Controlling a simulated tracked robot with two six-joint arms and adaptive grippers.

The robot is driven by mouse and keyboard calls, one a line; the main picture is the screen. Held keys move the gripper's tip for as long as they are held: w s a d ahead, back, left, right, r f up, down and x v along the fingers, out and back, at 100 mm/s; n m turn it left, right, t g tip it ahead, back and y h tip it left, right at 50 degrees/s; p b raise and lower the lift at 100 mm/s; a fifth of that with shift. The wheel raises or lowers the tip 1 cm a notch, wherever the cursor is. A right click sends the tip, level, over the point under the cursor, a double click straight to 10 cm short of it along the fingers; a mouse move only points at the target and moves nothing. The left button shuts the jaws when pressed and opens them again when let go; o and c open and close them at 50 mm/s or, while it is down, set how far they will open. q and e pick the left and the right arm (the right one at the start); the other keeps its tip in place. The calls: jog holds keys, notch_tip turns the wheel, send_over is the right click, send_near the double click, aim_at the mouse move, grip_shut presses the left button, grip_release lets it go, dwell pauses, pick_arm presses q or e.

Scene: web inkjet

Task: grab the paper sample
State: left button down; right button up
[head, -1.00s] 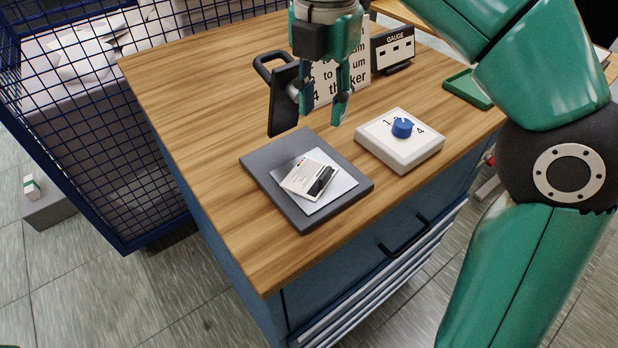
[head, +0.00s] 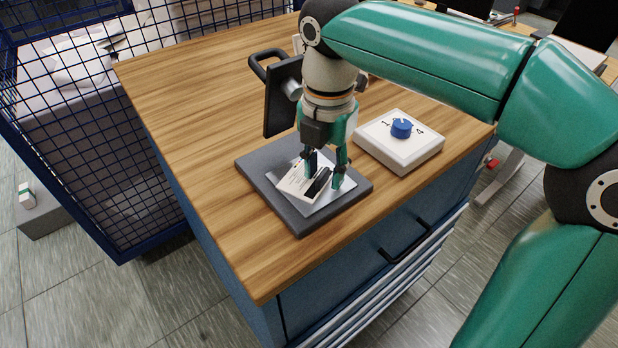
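The paper sample (head: 295,182), a small white printed piece with a black patch, lies on a pale square sheet on the dark grey plate (head: 262,188) in the head view. My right gripper (head: 325,178) points down over the plate, right at the sample. Its two fingers are apart, with the sample's dark printed end between or just below them. I cannot tell whether they touch it. The fingers partly hide the sample and the sheet. My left gripper is not in view.
A white box (head: 385,152) with a blue knob (head: 401,128) stands just right of the plate. A black panel with a handle (head: 283,95) stands behind it. The wooden worktop (head: 190,110) is clear at left. A blue mesh cage (head: 75,130) stands left of the cabinet.

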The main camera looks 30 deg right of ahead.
jog(key=shift+f, duration=0.1)
jog(key=shift+c, duration=0.3)
grip_shut()
